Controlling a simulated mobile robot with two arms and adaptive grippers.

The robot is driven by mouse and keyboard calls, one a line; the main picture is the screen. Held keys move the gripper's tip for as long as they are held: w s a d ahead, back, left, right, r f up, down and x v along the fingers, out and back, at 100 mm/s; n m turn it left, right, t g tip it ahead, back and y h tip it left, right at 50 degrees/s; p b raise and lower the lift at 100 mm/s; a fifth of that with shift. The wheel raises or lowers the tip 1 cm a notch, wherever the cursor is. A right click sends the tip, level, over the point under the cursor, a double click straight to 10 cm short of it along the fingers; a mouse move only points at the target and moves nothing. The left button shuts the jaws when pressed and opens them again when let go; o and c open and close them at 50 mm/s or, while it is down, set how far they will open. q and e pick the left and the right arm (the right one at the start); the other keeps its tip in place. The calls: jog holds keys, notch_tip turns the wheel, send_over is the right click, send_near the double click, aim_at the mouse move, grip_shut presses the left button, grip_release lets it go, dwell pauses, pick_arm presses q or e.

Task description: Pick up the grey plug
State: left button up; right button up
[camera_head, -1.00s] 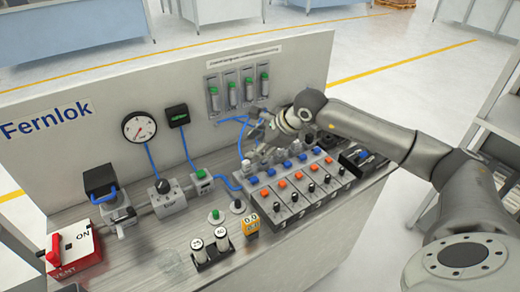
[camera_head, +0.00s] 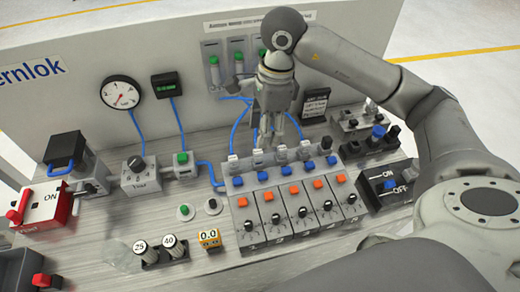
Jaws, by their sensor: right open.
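My right gripper (camera_head: 278,136) points down behind the valve block (camera_head: 298,205), its fingers apart. It is close to a row of small pale grey plug-like fittings along the block's back edge. One such grey fitting (camera_head: 280,153) is just in front of the fingers. Another grey fitting (camera_head: 257,156) is beside it to the left. I cannot tell which of these is the grey plug, and the fingers partly hide the area behind. I see nothing held. My left gripper is not in view.
Blue hoses (camera_head: 239,128) run behind the block near the fingers. A dark ON/OFF switch box (camera_head: 387,187) stands right of the block. A back panel with a gauge (camera_head: 121,93) rises behind.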

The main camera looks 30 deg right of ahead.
aim_at(258, 151)
jog(key=shift+a+f, duration=0.25)
jog(key=shift+f, duration=1.25)
jog(key=f+p, duration=0.1)
jog(key=f, duration=0.1)
jog(key=a+f+p, duration=0.1)
jog(key=f, duration=0.1)
jog(key=shift+a+f, duration=0.15)
jog(key=shift+f, duration=0.15)
jog(key=shift+w+f, duration=0.1)
jog(key=shift+f, duration=0.15)
jog(key=shift+c, duration=0.8)
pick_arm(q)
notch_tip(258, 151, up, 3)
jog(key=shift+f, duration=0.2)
pick_arm(e)
jog(key=c, duration=0.8)
